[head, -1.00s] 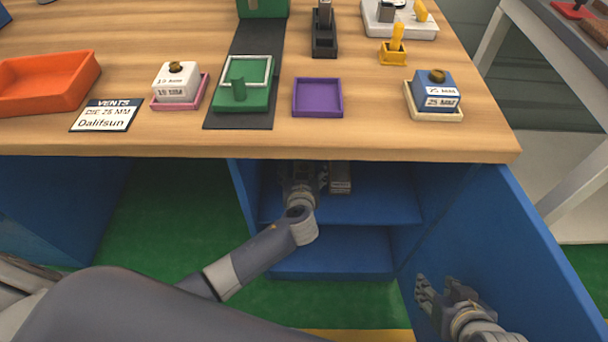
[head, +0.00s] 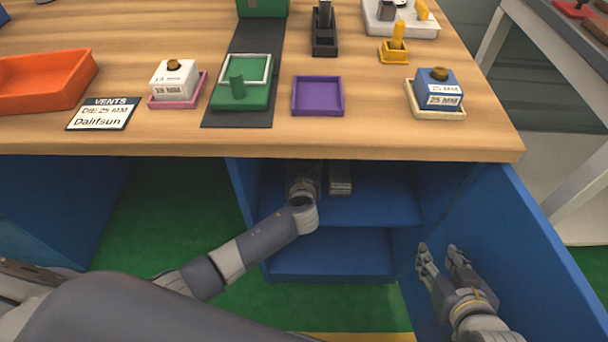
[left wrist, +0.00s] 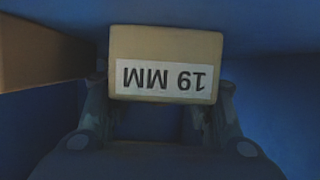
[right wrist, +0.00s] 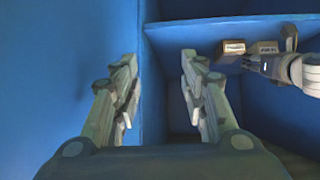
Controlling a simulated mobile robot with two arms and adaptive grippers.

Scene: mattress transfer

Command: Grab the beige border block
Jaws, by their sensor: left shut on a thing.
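A beige block (left wrist: 165,62) with an upside-down "19 MM" label sits between the fingers of my left gripper (left wrist: 162,92) in the left wrist view. My left gripper is shut on it. In the head view my left gripper (head: 303,172) reaches into the blue cabinet's upper shelf, and the tabletop edge hides its fingertips and the held block. My right gripper (head: 438,250) is open and empty in front of the cabinet, beside the open door. Its spread fingers also show in the right wrist view (right wrist: 160,80).
Another block (head: 340,181) stands on the upper shelf (head: 385,205), right of my left gripper. The blue door (head: 500,235) is open at the right. The wooden table (head: 370,135) above holds a purple tray (head: 318,97), a green fixture (head: 240,97) and labelled weights. The lower shelf (head: 335,262) looks empty.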

